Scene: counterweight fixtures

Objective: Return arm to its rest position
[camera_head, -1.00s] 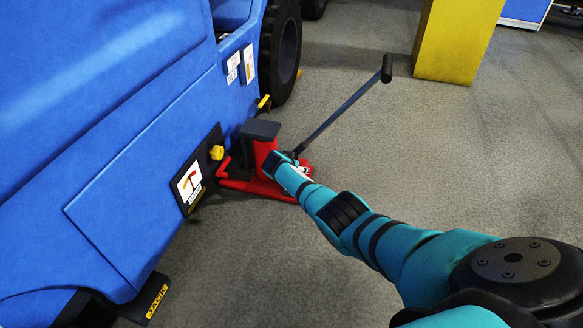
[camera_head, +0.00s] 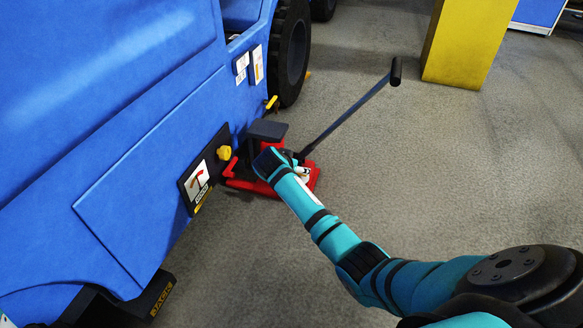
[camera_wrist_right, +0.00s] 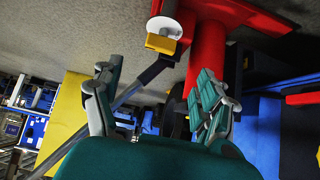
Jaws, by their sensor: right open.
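My right arm (camera_head: 330,235) reaches from the lower right to a red jack (camera_head: 240,182) with a dark top pad beside the blue vehicle. Its end overlaps the jack in the head view, and the fingers are hidden there. In the right wrist view my right gripper (camera_wrist_right: 155,98) is open, with its two fingers spread. The jack's red column (camera_wrist_right: 206,55) shows behind and between them. The jack's dark lever (camera_wrist_right: 148,76) also shows between the fingers, and I see no grip on it. Contact cannot be told.
The blue vehicle (camera_head: 120,130) fills the left side, with a black panel and yellow knob (camera_head: 224,153). The lever's black grip (camera_head: 396,71) sticks up toward a yellow block (camera_head: 468,40). Grey floor (camera_head: 450,170) is open to the right.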

